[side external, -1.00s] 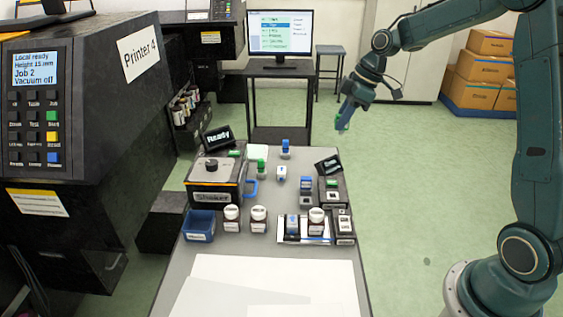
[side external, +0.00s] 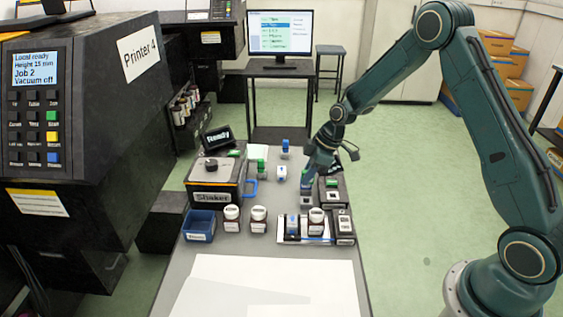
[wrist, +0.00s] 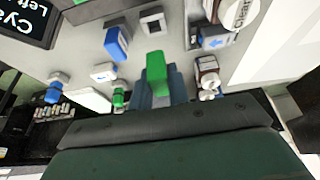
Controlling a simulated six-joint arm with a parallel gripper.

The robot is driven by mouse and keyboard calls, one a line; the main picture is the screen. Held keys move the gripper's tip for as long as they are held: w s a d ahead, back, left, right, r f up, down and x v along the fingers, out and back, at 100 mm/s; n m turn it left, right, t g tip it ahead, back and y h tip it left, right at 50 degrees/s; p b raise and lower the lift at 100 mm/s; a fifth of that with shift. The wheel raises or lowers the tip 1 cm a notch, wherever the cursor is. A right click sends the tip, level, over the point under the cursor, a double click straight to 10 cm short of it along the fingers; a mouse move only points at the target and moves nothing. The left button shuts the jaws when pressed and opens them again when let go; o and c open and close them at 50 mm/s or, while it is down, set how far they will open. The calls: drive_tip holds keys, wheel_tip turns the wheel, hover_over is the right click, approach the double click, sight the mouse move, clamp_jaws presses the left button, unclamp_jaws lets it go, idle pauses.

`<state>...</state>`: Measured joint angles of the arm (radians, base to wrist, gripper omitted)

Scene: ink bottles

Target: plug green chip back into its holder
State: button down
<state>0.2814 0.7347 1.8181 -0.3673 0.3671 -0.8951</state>
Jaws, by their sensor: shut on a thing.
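My gripper (side external: 306,178) is over the right part of the table, pointing down. In the wrist view it is shut on the green chip (wrist: 156,72), which sticks out past the fingertips. A small grey block with a dark square socket (wrist: 153,23) lies ahead of the chip in the wrist view; it also shows just below my gripper in the side view (side external: 306,202). I cannot tell whether this is the chip's holder. The chip looks apart from the block. A blue piece (wrist: 116,42) stands beside the block.
White-capped bottles (side external: 259,219) and a blue bin (side external: 199,226) stand nearer the camera. Blue and green stamps (side external: 280,174) stand behind. White sheets (side external: 265,285) cover the front of the table.

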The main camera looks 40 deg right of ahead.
drive_tip(key=shift+f, duration=0.35)
drive_tip(key=shift+f, duration=2.35)
drive_tip(key=shift+f, duration=0.7)
idle(1.3)
drive_tip(key=c, duration=0.9)
unclamp_jaws()
drive_tip(key=shift+o, duration=0.2)
drive_tip(key=shift+r, duration=0.2)
drive_tip(key=shift+r, duration=3.3)
